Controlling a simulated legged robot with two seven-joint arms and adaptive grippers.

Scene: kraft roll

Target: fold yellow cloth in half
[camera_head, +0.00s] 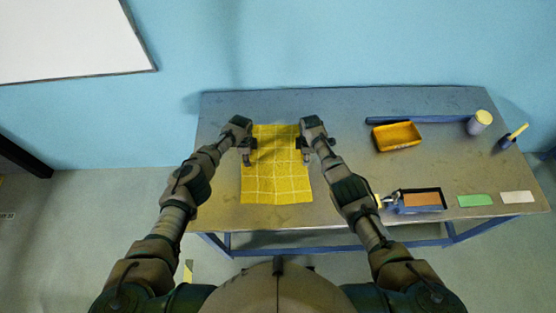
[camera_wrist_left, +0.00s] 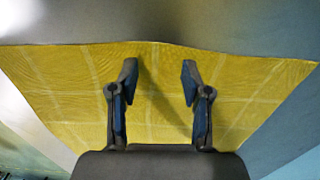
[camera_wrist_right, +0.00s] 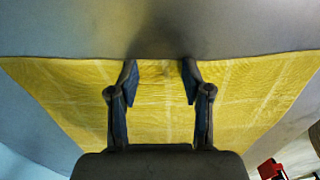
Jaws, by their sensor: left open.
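The yellow cloth (camera_head: 277,183) with pale grid lines lies spread flat on the table, its near edge close to the table's front edge. My left gripper (camera_head: 247,160) is at the cloth's left side in the head view. In the left wrist view its open fingers (camera_wrist_left: 158,75) are over the cloth, just inside one edge. My right gripper (camera_head: 305,157) is at the cloth's right side. In the right wrist view its fingers (camera_wrist_right: 159,75) are apart, with tips near a cloth edge and nothing visible held between them. Whether the fingertips touch the cloth is unclear.
The grey table (camera_head: 345,125) also holds a yellow tray (camera_head: 397,136), a blue bar (camera_head: 415,119), a capped cylinder (camera_head: 479,122), a blue-and-yellow tool (camera_head: 514,136), a blue box (camera_head: 421,200), a green card (camera_head: 475,200) and a pale card (camera_head: 517,197). Table left of the cloth is clear.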

